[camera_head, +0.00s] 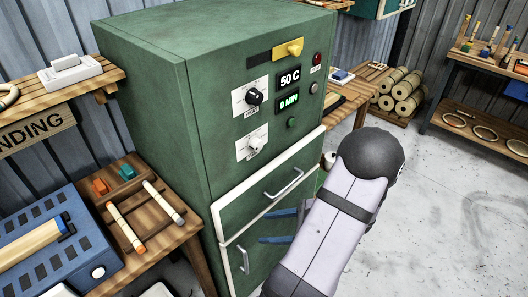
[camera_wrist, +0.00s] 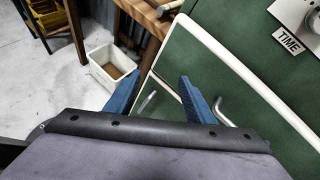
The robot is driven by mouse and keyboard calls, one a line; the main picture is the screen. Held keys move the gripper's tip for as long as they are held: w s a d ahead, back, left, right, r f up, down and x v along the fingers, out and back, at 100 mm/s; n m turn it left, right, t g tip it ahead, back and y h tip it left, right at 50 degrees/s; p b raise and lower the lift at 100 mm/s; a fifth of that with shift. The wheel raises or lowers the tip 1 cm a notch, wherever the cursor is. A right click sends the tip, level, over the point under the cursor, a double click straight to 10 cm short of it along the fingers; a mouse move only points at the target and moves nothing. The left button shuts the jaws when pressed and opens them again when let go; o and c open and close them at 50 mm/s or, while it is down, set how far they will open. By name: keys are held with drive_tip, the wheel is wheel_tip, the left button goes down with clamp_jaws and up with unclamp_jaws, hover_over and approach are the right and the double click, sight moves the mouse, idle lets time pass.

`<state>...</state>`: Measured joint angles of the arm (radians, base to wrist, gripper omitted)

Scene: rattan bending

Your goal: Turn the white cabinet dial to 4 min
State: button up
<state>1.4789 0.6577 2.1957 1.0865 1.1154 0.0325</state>
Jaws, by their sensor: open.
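The green cabinet (camera_head: 160,95) stands in the middle of the head view. Its white dial (camera_head: 254,144) sits on a white plate below a black dial (camera_head: 254,97). The displays read 50 C (camera_head: 289,79) and 0 MIN (camera_head: 288,103). In the wrist view the white dial (camera_wrist: 313,19) is cut off at the top right corner, above a TIME label (camera_wrist: 289,40). My gripper (camera_head: 267,227) has blue fingers, open and empty, in front of the cabinet's lower doors, below the white dial and apart from it. The fingers also show in the wrist view (camera_wrist: 160,77).
Door handles (camera_head: 284,184) (camera_head: 243,259) stick out near my fingers. A yellow lever (camera_head: 289,49), red lamp (camera_head: 317,58) and green button (camera_head: 292,122) are on the cabinet's front. A wooden bench (camera_head: 345,98) stands to the right. A white bin (camera_wrist: 105,65) is on the floor.

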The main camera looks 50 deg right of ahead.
drive_tip(key=w+d+r+m+t+h, duration=0.4)
drive_tip(key=w+d+r+t, duration=0.15)
drive_tip(key=d+r, duration=0.45)
drive_tip(key=m+t, duration=0.1)
drive_tip(key=t, duration=0.1)
approach(260, 146)
drive_tip(key=shift+h, duration=0.3)
drive_tip(key=shift+w+a+p, duration=0.15)
drive_tip(key=shift+w+p, duration=0.6)
drive_tip(key=shift+w, duration=1)
drive_tip(key=shift+w+a+p, duration=0.1)
drive_tip(key=shift+w+p, duration=0.6)
drive_tip(key=shift+w, duration=1.05)
drive_tip(key=shift+w+f, duration=0.1)
drive_tip(key=shift+w, duration=0.55)
drive_tip(key=shift+c, duration=0.3)
drive_tip(key=c, duration=1)
